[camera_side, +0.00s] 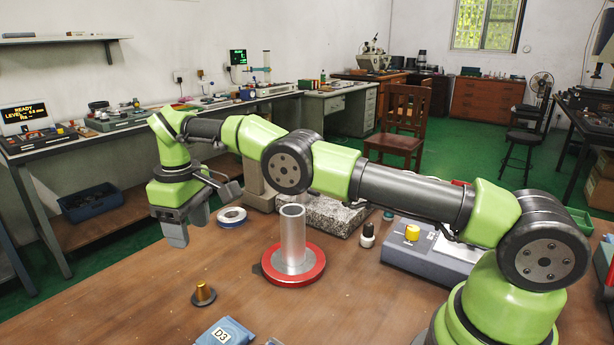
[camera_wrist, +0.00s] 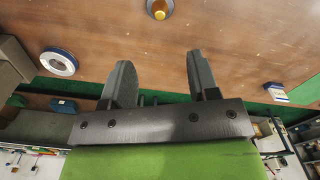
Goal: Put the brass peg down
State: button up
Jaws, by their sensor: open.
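The brass peg (camera_side: 204,293) stands upright on a dark round base on the wooden bench, near the front. It also shows in the wrist view (camera_wrist: 160,9), cut by the top edge, beyond the fingertips and roughly in line with the gap between them. My gripper (camera_side: 185,232) hangs above the bench, behind and a little left of the peg in the side view. In the wrist view, the fingers of my gripper (camera_wrist: 160,66) are apart with nothing between them. The gripper and the peg do not touch.
A grey post on a red round base (camera_side: 293,268) stands right of the peg. A white ring with a blue edge (camera_side: 231,216) lies behind. A blue packet marked D3 (camera_side: 222,332) lies in front. A grey box with a yellow knob (camera_side: 410,255) is further right.

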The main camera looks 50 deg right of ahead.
jog(key=s+d+r+m+t+y, duration=0.1)
jog(key=s+d+r+m+t, duration=0.1)
jog(key=s+r, duration=0.6)
jog(key=s+d+r+m+t, duration=0.2)
jog(key=s+d+r, duration=0.1)
jog(key=r, duration=0.9)
jog(key=s+d+f+m+t, duration=0.1)
jog(key=s+m, duration=0.1)
jog(key=s, duration=0.7)
jog(key=s+f+m+t+y, duration=0.1)
jog(key=s+f+m+t, duration=0.1)
jog(key=s, duration=0.8)
jog(key=shift+s+d+f+m, duration=0.2)
jog(key=shift+s+d+m, duration=0.1)
jog(key=shift+d, duration=0.1)
